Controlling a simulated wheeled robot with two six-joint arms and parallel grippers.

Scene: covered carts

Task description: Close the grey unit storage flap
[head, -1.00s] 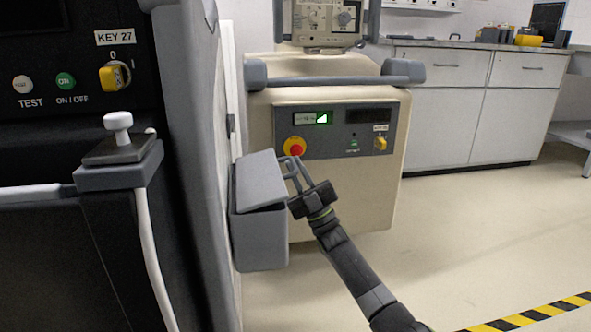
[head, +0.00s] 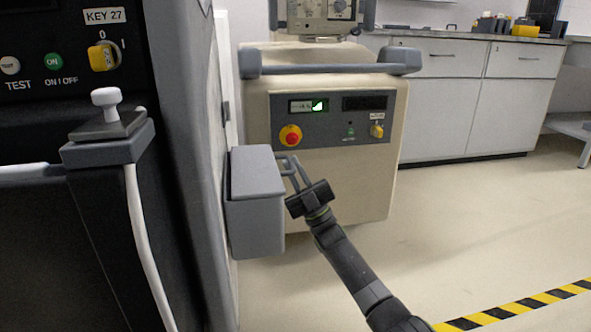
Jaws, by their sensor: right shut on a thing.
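The grey storage box (head: 256,229) is mounted on the side of the dark unit at the left. Its flap (head: 256,172) lies down flat over the box top, with no clear gap showing at the front edge. My right gripper (head: 286,160) is at the flap's far right edge. Its fingers are shut on the flap edge, though the exact contact is small and partly hidden. My left gripper is not in view.
A beige cabinet (head: 335,185) with a red button stands just behind the box and gripper. A dark control unit (head: 60,250) fills the left. The floor at right is clear, with yellow-black tape (head: 520,303).

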